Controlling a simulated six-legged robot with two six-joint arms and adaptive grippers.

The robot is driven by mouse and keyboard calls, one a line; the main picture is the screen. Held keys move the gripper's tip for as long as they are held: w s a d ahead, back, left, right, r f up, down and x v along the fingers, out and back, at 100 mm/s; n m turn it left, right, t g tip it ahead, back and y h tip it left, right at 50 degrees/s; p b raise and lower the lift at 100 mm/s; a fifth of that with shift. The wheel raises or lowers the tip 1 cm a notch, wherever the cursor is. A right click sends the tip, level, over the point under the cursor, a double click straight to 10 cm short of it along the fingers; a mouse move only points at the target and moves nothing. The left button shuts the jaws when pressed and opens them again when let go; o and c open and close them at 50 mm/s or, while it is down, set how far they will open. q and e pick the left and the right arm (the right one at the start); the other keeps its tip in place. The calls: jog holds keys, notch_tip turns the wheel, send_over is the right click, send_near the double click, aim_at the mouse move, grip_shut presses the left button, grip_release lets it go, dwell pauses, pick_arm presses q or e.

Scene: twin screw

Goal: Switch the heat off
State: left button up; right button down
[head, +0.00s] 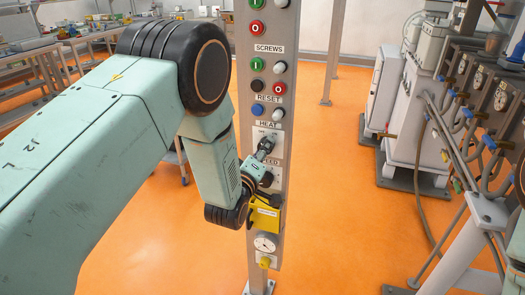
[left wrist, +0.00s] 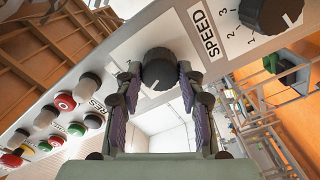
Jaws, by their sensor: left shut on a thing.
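The heat knob (left wrist: 158,68) is a round black knob with a white pointer mark, on a grey upright control panel (head: 267,14). In the head view the HEAT label (head: 267,124) shows above it, and the knob itself is mostly hidden by my gripper. My left gripper (head: 264,146) is at the panel just below that label. In the left wrist view the pads of my left gripper (left wrist: 158,92) stand on both sides of the knob, shut on it. My right gripper is in neither view.
The speed knob (left wrist: 272,12) is close beside the heat knob. Several push buttons, such as the blue reset button (head: 257,110), sit above it. A yellow box (head: 264,217) is lower on the panel. Machinery with hoses (head: 480,110) stands at the right. Orange floor (head: 345,220) is clear between.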

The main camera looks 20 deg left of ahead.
pick_arm(q)
jog(key=shift+n, duration=0.7)
jog(key=o, duration=1.2)
jog(key=s, duration=1.2)
jog(key=shift+a, duration=0.2)
